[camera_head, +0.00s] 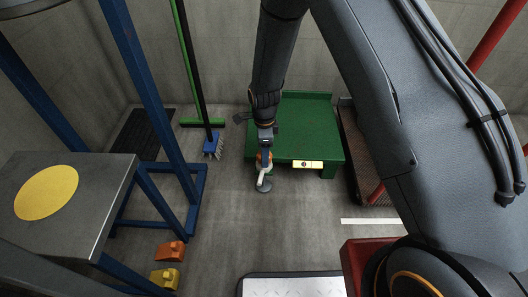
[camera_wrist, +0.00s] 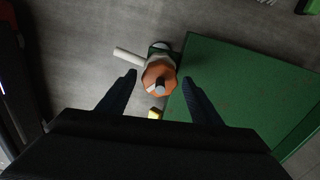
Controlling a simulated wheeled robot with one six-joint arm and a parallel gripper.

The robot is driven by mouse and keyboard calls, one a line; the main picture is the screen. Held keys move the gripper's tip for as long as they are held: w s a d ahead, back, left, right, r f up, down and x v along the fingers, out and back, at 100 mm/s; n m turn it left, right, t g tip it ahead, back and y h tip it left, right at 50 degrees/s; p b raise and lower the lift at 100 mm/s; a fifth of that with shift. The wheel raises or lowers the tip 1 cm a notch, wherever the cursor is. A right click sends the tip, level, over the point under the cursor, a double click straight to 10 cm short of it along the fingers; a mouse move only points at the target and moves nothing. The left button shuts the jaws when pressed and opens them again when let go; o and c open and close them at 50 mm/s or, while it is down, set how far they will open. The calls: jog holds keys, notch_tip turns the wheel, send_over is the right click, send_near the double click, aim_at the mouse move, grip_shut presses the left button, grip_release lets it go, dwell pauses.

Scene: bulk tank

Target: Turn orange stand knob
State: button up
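The orange knob (camera_wrist: 159,76) shows in the wrist view as an eight-sided orange top with a grey stub at its centre. It sits on a short stand with a white side pipe (camera_wrist: 129,57). In the head view the orange knob (camera_head: 263,158) is partly hidden by my gripper, and the white pipe and grey round base show below it. My gripper (camera_wrist: 161,77) is open, with one dark finger on each side of the knob. Gaps show between the fingers and the knob, and I see no contact.
A green platform (camera_wrist: 240,90) stands right beside the knob; it also shows in the head view (camera_head: 305,130). A blue-framed stand with a grey top (camera_head: 100,190) is on the left. Brooms (camera_head: 190,80) lean at the back wall. Orange and yellow wedges (camera_head: 170,251) lie on the floor.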

jog(key=c, duration=0.9)
jog(key=shift+o, duration=0.2)
jog(key=shift+n+p, duration=0.4)
jog(key=shift+p, duration=0.05)
jog(key=shift+s+r+n+p, duration=0.1)
jog(key=shift+n+p, duration=0.8)
jog(key=shift+p, duration=0.1)
jog(key=n+p, duration=0.2)
jog(key=n, duration=0.1)
jog(key=shift+n+p, duration=0.3)
jog(key=n+p, duration=0.2)
jog(key=n, duration=0.2)
jog(key=shift+d, duration=0.1)
jog(key=shift+n+p, duration=0.7)
jog(key=shift+n, duration=1)
